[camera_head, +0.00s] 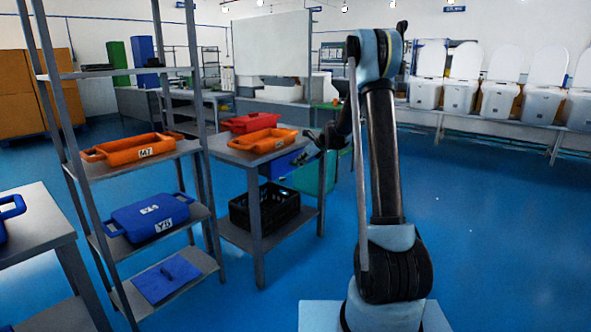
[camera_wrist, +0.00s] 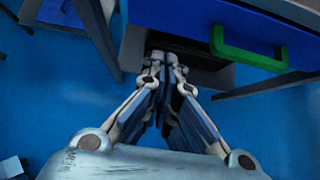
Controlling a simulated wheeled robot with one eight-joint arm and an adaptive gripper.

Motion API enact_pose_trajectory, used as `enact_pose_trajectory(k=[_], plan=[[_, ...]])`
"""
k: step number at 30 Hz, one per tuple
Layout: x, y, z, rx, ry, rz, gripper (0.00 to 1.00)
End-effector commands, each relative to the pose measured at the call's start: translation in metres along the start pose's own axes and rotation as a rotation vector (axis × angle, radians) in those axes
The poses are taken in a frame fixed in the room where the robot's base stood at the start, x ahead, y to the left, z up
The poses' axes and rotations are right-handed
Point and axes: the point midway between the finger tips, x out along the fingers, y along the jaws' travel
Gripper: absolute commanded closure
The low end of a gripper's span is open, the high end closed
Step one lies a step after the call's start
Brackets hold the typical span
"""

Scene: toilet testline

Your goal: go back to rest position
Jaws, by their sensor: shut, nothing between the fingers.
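My gripper (camera_wrist: 163,72) is shut and empty in the wrist view, its fingertips together. A dark recess lies just beyond the fingertips.
A shelf rack (camera_head: 190,150) at left holds an orange tray (camera_head: 130,149) and a blue case (camera_head: 148,215). The grey table carries orange and red trays, with a black crate (camera_head: 265,207) below. Toilets (camera_head: 500,95) line the right wall. Blue floor at right is free.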

Motion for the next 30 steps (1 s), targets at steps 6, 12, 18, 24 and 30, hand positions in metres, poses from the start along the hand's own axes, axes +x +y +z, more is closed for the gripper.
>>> enact_pose_trajectory(k=[6, 12, 18, 24, 30], plan=[[-0.014, 0.003, 0.001, -0.006, 0.002, 0.001, 1.0], [-0.044, 0.019, -0.004, -0.118, 0.032, -0.004, 1.0], [-0.094, 0.049, -0.018, -0.331, 0.092, -0.002, 1.0], [-0.141, 0.082, -0.038, -0.545, 0.155, 0.011, 1.0], [-0.185, 0.116, -0.064, -0.756, 0.217, 0.036, 1.0]])
